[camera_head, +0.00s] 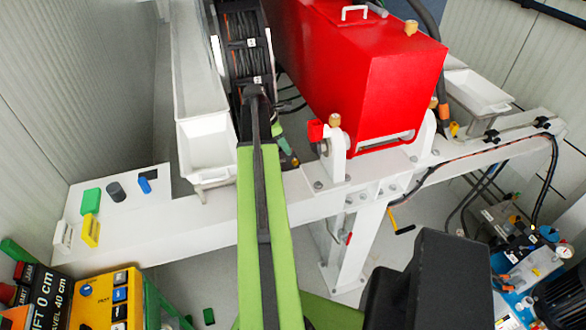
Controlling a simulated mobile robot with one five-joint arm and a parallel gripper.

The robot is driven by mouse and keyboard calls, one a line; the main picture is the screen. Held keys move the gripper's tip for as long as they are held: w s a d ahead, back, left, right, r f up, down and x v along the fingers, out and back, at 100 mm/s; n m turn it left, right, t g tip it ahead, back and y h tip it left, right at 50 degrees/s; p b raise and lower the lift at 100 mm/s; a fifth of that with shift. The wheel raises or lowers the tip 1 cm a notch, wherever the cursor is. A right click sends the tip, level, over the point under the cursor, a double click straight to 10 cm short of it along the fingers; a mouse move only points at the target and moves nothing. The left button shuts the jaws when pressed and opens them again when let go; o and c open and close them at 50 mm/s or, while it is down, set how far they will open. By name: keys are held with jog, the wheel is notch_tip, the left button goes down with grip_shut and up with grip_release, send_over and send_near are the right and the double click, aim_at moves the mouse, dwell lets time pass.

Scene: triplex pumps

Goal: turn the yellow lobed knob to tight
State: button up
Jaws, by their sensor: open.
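No yellow lobed knob can be made out for certain. A small yellow part (453,128) sits on the white frame to the right of the red housing, too small for its shape or setting to be told. A yellowish cap (411,28) stands on top of the red housing (360,70), and a brass-coloured knob (335,120) is by its lower left corner. My green arm rises through the middle of the view and ends in a dark part in front of the black reel. I cannot make out gripper fingers there.
A white frame beam (325,198) crosses the view. A black cable reel (246,45) stands left of the housing. White trays (207,142) flank it. Small coloured blocks lie on the plate at left. A yellow-ended handle (404,229) sticks out below the beam. Hoses run at right.

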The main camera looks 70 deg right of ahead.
aim_at(295, 160)
jog(key=b+x, duration=0.7)
jog(key=x, duration=0.2)
jog(key=shift+f, duration=0.25)
jog(key=shift+r, duration=0.1)
jog(key=shift+c, duration=0.4)
